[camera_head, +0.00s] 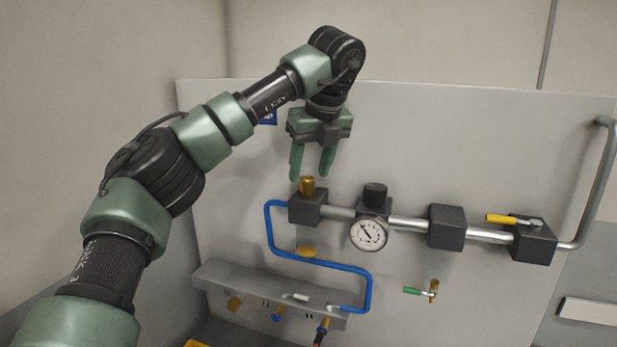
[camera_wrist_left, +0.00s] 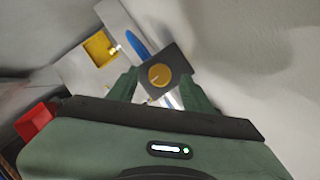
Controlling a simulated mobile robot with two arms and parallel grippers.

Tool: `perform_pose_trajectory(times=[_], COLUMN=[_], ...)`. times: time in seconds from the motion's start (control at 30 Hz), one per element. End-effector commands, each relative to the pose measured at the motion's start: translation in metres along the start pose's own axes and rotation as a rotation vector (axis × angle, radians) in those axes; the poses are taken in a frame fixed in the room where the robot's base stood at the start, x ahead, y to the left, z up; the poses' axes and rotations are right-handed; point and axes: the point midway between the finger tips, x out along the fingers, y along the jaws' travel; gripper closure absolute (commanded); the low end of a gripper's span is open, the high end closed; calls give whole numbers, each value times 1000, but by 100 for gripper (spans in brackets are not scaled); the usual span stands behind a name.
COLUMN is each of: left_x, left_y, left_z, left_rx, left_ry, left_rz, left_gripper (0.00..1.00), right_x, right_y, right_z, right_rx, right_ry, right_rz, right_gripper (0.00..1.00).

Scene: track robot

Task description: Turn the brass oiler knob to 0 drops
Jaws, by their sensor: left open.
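The brass oiler knob (camera_head: 307,186) stands upright on top of a dark block (camera_head: 307,208) at the left end of the pipe line. My left gripper (camera_head: 311,176) points down just above the knob, with its fingers open. In the left wrist view the round brass knob top (camera_wrist_left: 159,75), with a pale line on it, shows between the two open fingers (camera_wrist_left: 160,88) and a little beyond their tips. I see no contact between fingers and knob. The knob's drop markings are not readable. My right gripper is not in view.
Right of the knob are a black-capped regulator with a gauge (camera_head: 369,233), another dark block (camera_head: 447,228) and a yellow-handled valve (camera_head: 515,220). A blue hose (camera_head: 270,235) loops below the knob. A green-handled valve (camera_head: 420,291) sits lower right. A grey ledge (camera_head: 240,285) juts out below.

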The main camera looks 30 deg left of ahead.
Motion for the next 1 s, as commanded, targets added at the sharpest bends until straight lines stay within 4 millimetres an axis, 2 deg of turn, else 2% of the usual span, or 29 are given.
perform_pose_trajectory(times=[0.1,0.33,1.0], left_x=[-23,-51,-55], left_y=[-1,0,0], left_z=[0,-1,-1], left_rx=[-1,0,1], left_ry=[-5,-2,0], left_rz=[-3,-1,0], left_gripper=[50,50,50], right_x=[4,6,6], right_y=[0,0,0], right_z=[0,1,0], right_rx=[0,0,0], right_ry=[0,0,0], right_rz=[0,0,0], right_gripper=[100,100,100])
